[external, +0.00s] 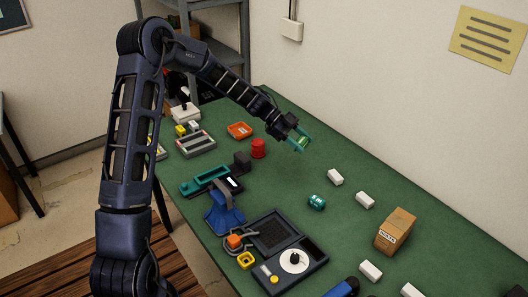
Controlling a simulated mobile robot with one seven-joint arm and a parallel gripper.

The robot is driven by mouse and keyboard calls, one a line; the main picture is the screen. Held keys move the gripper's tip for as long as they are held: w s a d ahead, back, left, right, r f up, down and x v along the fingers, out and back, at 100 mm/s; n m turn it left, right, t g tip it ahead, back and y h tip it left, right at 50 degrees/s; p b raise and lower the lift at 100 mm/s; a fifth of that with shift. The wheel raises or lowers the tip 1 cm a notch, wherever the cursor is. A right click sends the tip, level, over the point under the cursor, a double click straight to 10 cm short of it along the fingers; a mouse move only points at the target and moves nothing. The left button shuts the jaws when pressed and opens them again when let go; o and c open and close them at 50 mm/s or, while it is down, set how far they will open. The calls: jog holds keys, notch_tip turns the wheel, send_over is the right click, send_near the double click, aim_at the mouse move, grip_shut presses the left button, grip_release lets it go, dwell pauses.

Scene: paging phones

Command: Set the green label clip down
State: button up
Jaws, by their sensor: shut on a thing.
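My gripper (299,139) is over the far part of the green table, to the right of a red cylinder (258,149). It is shut on the green label clip (303,143), a small bright green piece between the teal fingers. The fingers hide part of the clip. The clip appears to be held above the tabletop, but the exact height cannot be told from this view.
The green table (285,180) is bare just below the gripper. A cardboard box (395,231) stands right.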

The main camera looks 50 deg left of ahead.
aim_at(298, 190)
jog(key=shift+d+f, duration=0.15)
jog(key=shift+d, duration=0.25)
notch_tip(298, 190, down, 20)
jog(key=shift+r, duration=0.15)
jog(key=shift+s+f, duration=0.2)
jog(key=shift+f, duration=0.25)
